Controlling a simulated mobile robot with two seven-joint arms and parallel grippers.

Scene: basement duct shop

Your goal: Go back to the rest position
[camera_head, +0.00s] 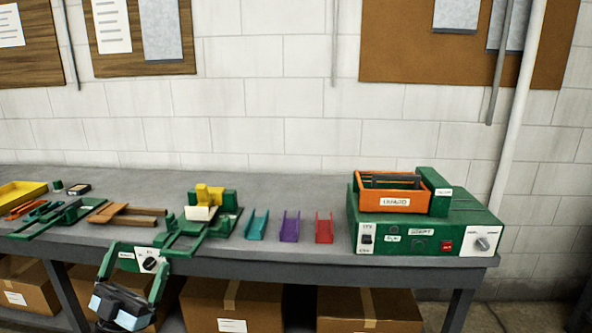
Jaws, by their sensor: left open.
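My left gripper (136,264) is low at the left, in front of the bench's front edge. Its dark body with pale blue faces is at the bottom, and its two fingers reach up, spread apart. I see nothing held between them. A small white panel with a dark knob shows behind the fingers. My right gripper is not in view.
The grey bench (300,247) holds green fixtures (185,238), a yellow tray (20,193), teal, purple and red channels (324,228), and a green control box (420,238) bearing an orange bin (393,203). Cardboard boxes (232,303) stand beneath.

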